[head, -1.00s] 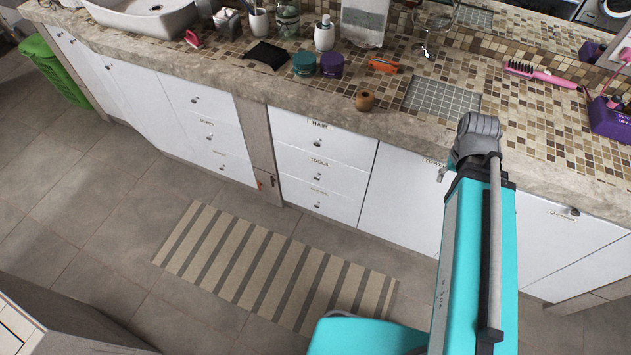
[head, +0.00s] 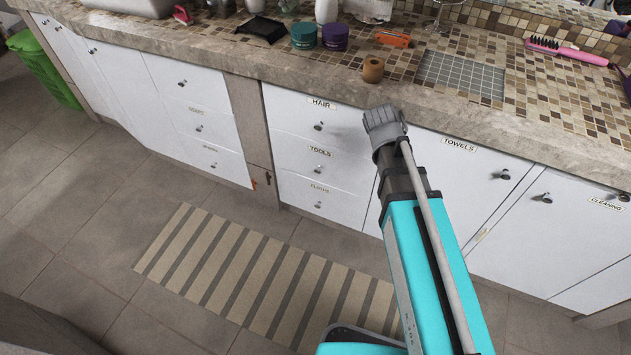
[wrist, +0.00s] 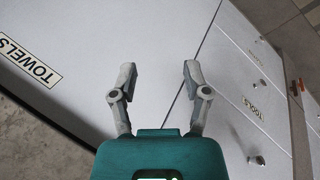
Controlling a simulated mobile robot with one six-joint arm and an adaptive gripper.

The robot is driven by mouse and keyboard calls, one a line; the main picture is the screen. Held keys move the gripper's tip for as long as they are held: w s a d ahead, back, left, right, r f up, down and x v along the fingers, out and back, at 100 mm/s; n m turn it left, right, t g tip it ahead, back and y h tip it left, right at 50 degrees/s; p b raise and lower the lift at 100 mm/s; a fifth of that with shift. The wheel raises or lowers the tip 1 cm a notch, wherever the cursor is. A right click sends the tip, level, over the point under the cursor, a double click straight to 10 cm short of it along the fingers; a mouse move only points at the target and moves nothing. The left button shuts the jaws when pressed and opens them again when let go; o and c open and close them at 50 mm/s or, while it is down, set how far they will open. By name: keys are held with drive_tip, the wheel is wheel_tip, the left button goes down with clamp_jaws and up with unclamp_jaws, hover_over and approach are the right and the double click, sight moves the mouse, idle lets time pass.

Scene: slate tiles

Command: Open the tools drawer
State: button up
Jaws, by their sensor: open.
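The white tools drawer (head: 300,164) is shut. It is the middle one of a stack of three, with a TOOLS label and a small dark knob (head: 318,168). In the wrist view the tools drawer (wrist: 237,95) lies to the right, with its knob (wrist: 247,102) beside the label. My gripper (head: 383,120) is in front of the cabinet, right of the drawer stack, and apart from the knob. In the wrist view my gripper (wrist: 157,75) has its two fingers spread, with nothing between them, facing the towels door (wrist: 90,60).
The hair drawer (head: 290,112) is above and the cloths drawer (head: 298,198) below, both shut. The countertop (head: 250,75) juts over the fronts. A striped mat (head: 250,275) lies on the floor before the cabinet.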

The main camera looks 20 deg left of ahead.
drive_tip(key=w+a+f+n+t+b, duration=0.1)
drive_tip(key=a+f+n+t+b, duration=0.1)
drive_tip(key=a+f+b, duration=0.5)
drive_tip(key=a+f+n+t+b, duration=0.2)
drive_tip(key=a+f+b, duration=0.35)
drive_tip(key=a, duration=0.35)
drive_tip(key=n+t+b, duration=0.3)
drive_tip(key=n+b, duration=0.1)
drive_tip(key=b, duration=0.7)
approach(316, 171)
drive_tip(key=s+r, duration=0.2)
drive_tip(key=s, duration=0.2)
drive_tip(key=shift+a+r+t, duration=0.15)
drive_tip(key=shift+a+t, duration=0.15)
drive_tip(key=shift+a, duration=0.25)
drive_tip(key=shift+b+x, duration=3.95)
drive_tip(key=shift+x, duration=2.9)
clamp_jaws()
